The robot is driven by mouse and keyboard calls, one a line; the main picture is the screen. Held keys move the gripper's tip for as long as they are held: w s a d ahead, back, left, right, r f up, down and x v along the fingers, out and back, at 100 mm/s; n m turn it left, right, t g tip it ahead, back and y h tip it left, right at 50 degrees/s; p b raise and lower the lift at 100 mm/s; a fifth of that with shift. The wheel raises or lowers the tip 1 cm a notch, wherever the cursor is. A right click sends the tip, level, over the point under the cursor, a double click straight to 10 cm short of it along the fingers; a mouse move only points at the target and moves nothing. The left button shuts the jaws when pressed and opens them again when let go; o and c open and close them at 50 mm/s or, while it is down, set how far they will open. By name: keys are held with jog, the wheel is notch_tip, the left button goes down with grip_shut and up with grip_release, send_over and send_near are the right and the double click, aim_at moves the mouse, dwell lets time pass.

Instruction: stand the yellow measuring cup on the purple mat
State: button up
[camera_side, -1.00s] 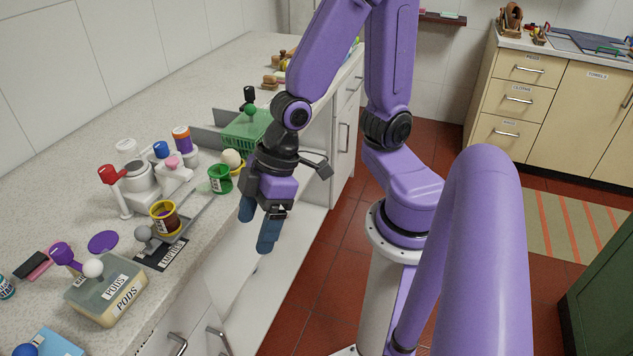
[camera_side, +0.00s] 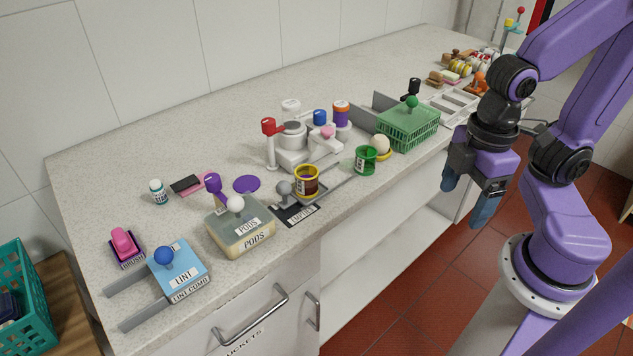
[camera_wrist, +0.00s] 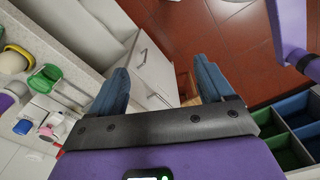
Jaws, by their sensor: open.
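The purple mat (camera_side: 247,184) is a small flat disc, bare, to the left of the cup and behind the pods box. My gripper (camera_side: 465,203) is open and empty, pointing down beyond the counter's front edge, well to the right of the cup. In the wrist view my gripper (camera_wrist: 160,66) has its fingers spread over a drawer front and floor. The yellow cup is not clearly visible there.
A green cup (camera_side: 365,160), a cream ball (camera_side: 380,145) and a green basket (camera_side: 408,128) lie between the cup and my gripper. White apparatus (camera_side: 292,146) stands behind the cup. The pods box (camera_side: 240,228) and purple-knobbed tool (camera_side: 213,185) crowd the mat's front left.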

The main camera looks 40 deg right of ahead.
jog(key=w+a+r, duration=0.2)
jog(key=w+a, duration=0.1)
jog(key=w, duration=0.5)
jog(key=w+a+r, duration=0.2)
jog(key=w+a, duration=0.2)
jog(key=w, duration=0.3)
jog(key=n, duration=0.1)
send_over(307, 172)
jog(key=s, duration=0.2)
notch_tip(307, 172, down, 9)
jog(key=shift+w+a+f, duration=0.1)
jog(key=shift+a+f, duration=0.15)
jog(key=shift+f, duration=0.75)
jog(key=shift+a+f, duration=0.25)
jog(key=shift+f, duration=0.7)
jog(key=shift+w+a+f, duration=0.1)
jog(key=shift+a+f, duration=0.15)
jog(key=shift+f, duration=0.75)
jog(key=shift+c, duration=0.3)
jog(key=c, duration=1.1)
jog(key=shift+o, duration=0.2)
jog(key=shift+r, duration=0.1)
